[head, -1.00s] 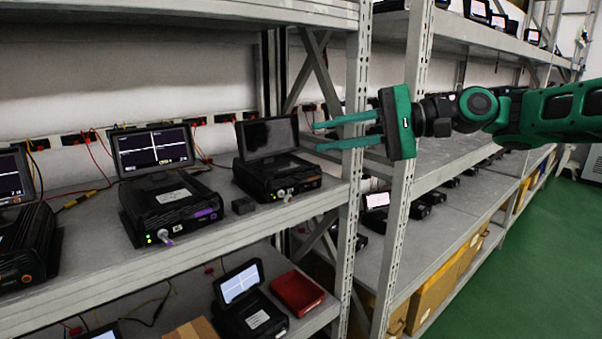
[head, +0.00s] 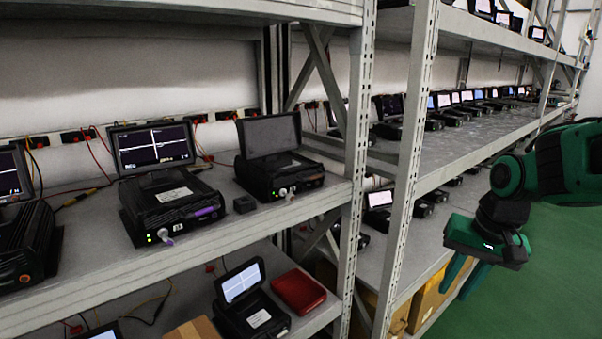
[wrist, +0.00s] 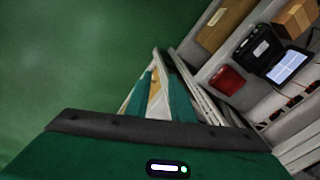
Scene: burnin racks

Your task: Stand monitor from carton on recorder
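A monitor (head: 269,136) with a dark screen stands upright at the back of a black recorder (head: 280,178) on the upper left shelf. A brown box beside the lower recorder also shows in the wrist view (wrist: 298,18). My gripper (head: 454,291) is low at the right over the aisle, pointing down. Its fingers are apart and empty, well away from the monitor.
Left of it, a recorder (head: 172,205) carries a lit monitor (head: 153,147). A small black block (head: 243,204) lies between the recorders. Rack posts (head: 408,160) stand near my arm. The green aisle floor (head: 540,290) is clear.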

